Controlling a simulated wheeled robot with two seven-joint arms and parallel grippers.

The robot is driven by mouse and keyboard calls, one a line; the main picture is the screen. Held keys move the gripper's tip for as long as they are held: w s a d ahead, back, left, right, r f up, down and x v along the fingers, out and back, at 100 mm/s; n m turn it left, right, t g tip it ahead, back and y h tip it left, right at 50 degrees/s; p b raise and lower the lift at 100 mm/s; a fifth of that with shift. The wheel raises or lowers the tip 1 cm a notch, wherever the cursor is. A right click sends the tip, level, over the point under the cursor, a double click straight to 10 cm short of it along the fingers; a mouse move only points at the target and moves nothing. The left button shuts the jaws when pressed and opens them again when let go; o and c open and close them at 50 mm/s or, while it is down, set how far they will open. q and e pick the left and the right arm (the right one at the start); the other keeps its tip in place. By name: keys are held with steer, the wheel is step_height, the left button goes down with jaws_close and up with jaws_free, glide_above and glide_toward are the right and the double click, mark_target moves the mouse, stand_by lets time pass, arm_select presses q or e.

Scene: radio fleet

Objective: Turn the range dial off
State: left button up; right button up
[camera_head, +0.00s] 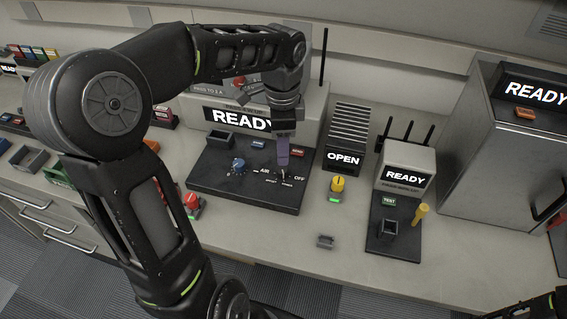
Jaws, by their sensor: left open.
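A dark control panel (215,185) lies in front of a grey device with a READY screen (238,119). On the panel, a blue knob (238,166) stands at the left. To its right are white markings, including the word OFF (299,178). My left gripper (284,176) points down over these markings, its fingers close to the panel just left of OFF. It is open; the small control beneath it is mostly hidden, and I cannot tell whether the fingers touch it. I cannot tell which control is the range dial.
Farther right are another READY device (406,160) and a large grey cabinet (480,150). The front counter strip is mostly clear.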

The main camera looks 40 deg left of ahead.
mark_target(282, 169)
arm_select(q)
step_height(282, 169, down, 8)
steer(key=shift+r, duration=0.25)
steer(key=shift+c, duration=0.3)
jaws_close()
stand_by(0.3)
